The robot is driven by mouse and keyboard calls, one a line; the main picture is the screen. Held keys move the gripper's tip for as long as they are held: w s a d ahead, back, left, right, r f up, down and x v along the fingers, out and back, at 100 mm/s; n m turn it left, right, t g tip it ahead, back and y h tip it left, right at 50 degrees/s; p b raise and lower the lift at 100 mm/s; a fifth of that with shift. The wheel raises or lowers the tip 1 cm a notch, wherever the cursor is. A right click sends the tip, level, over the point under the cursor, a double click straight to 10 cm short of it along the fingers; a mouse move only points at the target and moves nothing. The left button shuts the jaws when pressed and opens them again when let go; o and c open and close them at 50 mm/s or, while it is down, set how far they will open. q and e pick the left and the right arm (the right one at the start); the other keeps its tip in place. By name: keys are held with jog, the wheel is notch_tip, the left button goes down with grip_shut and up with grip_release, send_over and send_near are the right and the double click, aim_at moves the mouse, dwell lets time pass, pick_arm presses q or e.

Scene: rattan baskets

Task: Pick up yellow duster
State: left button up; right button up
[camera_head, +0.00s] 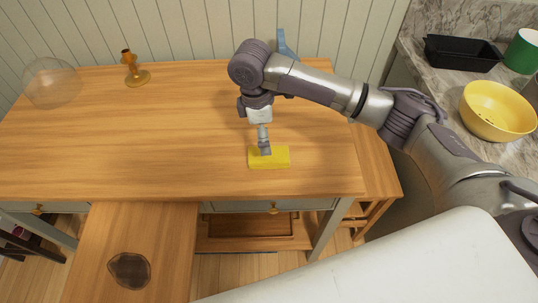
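The yellow duster (280,160) is a flat rectangular block lying on the wooden table near its front edge. My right gripper (265,151) comes down from above, with its tips at the duster's back edge, slightly left of its middle. The fingers look close together, but from here I cannot tell whether they are shut on the duster. The duster appears to rest on the tabletop. My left gripper is not in view.
On the wooden table (140,140), a clear glass dome (52,84) and an amber candlestick (132,70) stand at the back left. At right, a marble counter (435,75) holds a yellow bowl (497,112), a black tray (461,54) and a green container (522,52). The table's middle is clear.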

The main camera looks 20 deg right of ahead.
aim_at(269, 157)
jog(key=f, duration=0.2)
jog(key=f+p, duration=0.1)
jog(key=f, duration=0.5)
jog(key=shift+d, duration=0.35)
jog(key=c, duration=1.1)
